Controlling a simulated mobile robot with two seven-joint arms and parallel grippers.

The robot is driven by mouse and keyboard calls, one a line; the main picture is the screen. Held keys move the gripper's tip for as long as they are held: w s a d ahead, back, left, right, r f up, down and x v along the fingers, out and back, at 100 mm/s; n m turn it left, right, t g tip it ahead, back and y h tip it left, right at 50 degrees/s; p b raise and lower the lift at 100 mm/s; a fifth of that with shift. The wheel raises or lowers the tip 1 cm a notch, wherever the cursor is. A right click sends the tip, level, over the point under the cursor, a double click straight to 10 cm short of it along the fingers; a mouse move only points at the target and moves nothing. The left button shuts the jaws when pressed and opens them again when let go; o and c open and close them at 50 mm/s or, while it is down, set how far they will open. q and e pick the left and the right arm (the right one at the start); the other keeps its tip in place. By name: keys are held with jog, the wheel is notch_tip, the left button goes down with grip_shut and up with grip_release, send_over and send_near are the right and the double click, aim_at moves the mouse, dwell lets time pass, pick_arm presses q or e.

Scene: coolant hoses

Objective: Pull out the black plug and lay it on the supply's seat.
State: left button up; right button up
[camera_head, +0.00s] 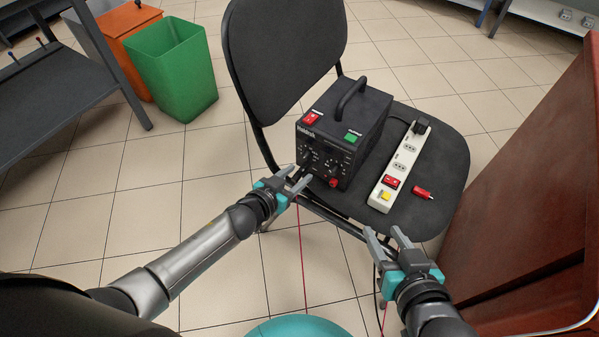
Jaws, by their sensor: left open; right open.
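The black power supply (345,130) stands on the dark seat (440,165) of a chair. A small black plug (305,172) shows at the lower left of its front panel, partly hidden by my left gripper. My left gripper (296,178) is open, its fingertips close to this plug at the panel; I cannot tell whether they touch it. A red socket or plug (333,182) sits to its right on the panel. A red plug (424,192) lies loose on the seat at the right. My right gripper (383,233) is open and empty in front of the seat's front edge.
A white power strip (404,160) lies on the seat right of the supply, with a black mains plug (421,127) at its far end. A brown-red cabinet (530,170) borders the right. A green bin (173,70) stands at the back left. Thin cables hang below the seat.

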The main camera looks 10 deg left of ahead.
pick_arm(q)
jog(key=shift+c, duration=0.3)
grip_shut()
dwell(1.2)
jog(key=shift+s, duration=0.1)
jog(key=shift+s+a+p, duration=0.25)
jog(key=shift+s+a, duration=0.1)
jog(key=shift+s, duration=0.55)
jog(key=shift+s+a+p, duration=0.2)
jog(key=shift+s+a, duration=0.1)
jog(key=shift+s, duration=0.6)
jog(key=shift+s+a+p, duration=0.25)
jog(key=shift+s+a, duration=0.1)
jog(key=shift+s, duration=0.55)
jog(key=shift+r, duration=0.1)
